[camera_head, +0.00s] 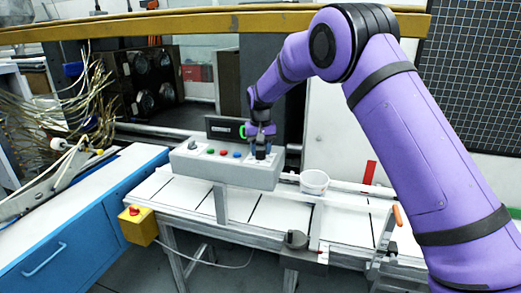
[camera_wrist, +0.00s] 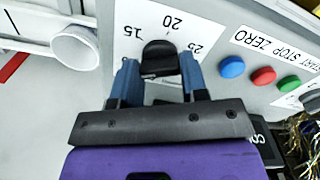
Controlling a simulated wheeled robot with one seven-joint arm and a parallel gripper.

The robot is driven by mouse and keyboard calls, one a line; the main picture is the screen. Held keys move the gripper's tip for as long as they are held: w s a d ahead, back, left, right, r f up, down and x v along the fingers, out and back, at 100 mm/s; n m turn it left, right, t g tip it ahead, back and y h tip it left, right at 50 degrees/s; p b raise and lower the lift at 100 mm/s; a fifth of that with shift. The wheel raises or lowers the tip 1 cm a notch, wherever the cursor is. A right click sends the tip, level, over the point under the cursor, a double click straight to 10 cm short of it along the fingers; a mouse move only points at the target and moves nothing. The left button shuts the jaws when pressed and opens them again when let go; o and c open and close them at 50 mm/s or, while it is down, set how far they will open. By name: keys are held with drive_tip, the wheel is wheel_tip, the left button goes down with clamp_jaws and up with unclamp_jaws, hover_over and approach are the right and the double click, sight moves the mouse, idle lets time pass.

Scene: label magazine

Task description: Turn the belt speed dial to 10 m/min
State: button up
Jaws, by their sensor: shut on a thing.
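The belt speed dial (camera_wrist: 159,58) is a black knob on the grey control box (camera_head: 205,168). In the wrist view its white scale shows 15, 20 and 25 upside down, and the 10 mark is not visible. My gripper (camera_wrist: 160,70) has its two blue fingers on either side of the knob and is shut on it. I cannot make out a pointer, so the exact setting cannot be read. In the head view my gripper (camera_head: 261,150) is at the right end of the box top and largely hides the dial.
Blue (camera_wrist: 231,67), red (camera_wrist: 263,76) and green (camera_wrist: 289,82) buttons sit beside the dial, labelled ZERO, STOP and START. A dark screen (camera_head: 225,128) stands behind the box. A white cup (camera_head: 314,181) is to its right. A yellow box with a red button (camera_head: 137,225) is at front left.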

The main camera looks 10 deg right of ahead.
sight(261, 151)
drive_tip(key=shift+n, duration=0.3)
drive_tip(key=o, duration=0.9)
drive_tip(key=shift+r, duration=0.1)
drive_tip(key=shift+r, duration=3.65)
